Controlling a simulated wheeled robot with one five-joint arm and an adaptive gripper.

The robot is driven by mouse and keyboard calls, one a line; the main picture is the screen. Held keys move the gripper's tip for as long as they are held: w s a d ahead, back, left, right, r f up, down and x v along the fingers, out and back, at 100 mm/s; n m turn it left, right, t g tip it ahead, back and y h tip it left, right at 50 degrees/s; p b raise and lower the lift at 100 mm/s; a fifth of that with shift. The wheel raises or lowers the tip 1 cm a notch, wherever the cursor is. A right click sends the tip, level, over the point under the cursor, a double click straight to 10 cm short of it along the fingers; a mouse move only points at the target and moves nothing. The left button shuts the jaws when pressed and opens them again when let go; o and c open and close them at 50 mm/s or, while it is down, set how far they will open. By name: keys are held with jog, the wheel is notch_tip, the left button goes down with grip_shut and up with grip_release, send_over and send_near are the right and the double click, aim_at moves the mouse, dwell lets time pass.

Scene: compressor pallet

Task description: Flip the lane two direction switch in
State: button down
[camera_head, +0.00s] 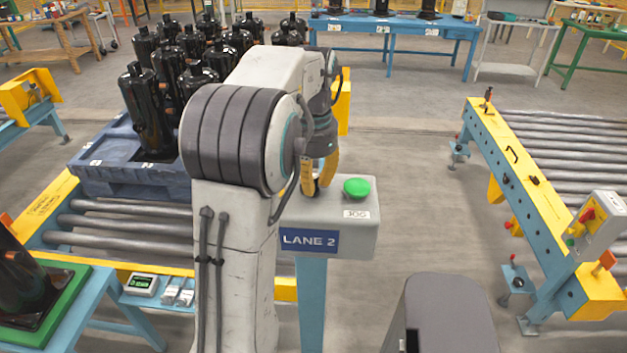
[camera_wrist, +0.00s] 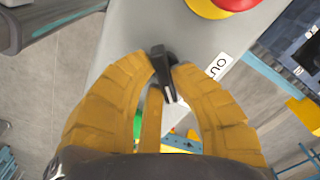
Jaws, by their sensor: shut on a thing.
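The grey lane two control box (camera_head: 355,238) stands on a blue post, with a blue "LANE 2" sign on its front. A green JOG button (camera_head: 357,188) is on its top. My gripper (camera_head: 316,190) reaches down onto the box's top, left of that button. In the wrist view the yellow fingers of my gripper (camera_wrist: 163,72) are closed around the black lever of the direction switch (camera_wrist: 160,56). A white label (camera_wrist: 219,66), apparently "OUT", lies beside the right finger. In the head view the switch is hidden by my gripper and arm.
A red button on a yellow base (camera_wrist: 215,6) sits close by on the box. A blue pallet (camera_head: 105,182) with several black compressors stands on the roller conveyor at left. Another roller conveyor (camera_head: 525,185) is at right, with open floor between.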

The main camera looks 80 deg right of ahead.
aim_at(314, 181)
jog(key=shift+f, duration=0.1)
jog(key=c, duration=1.1)
grip_release()
notch_tip(314, 181, up, 12)
jog(key=shift+w, duration=0.1)
dwell(0.5)
